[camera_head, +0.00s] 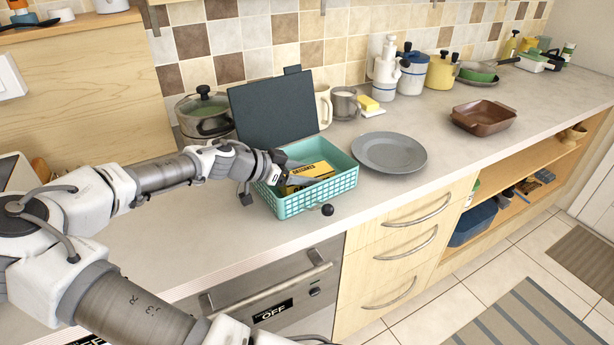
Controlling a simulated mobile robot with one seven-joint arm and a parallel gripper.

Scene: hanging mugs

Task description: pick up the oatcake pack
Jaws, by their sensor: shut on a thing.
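A yellow and black pack (312,170), which I take to be the oatcake pack, is in the teal basket (318,195). Its lettering is too small to read surely. My gripper (297,173) reaches into the basket from the left and is shut on the pack's left part. The gripper and wrist hide that end of the pack. I cannot tell whether the pack touches the basket floor.
A dark upright board (272,108) stands right behind the basket. A grey plate (389,152) lies close to the right. A lidded pot (205,113), mugs (345,102) and a butter block (369,103) stand behind. Counter in front of the brown dish (483,116) is clear.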

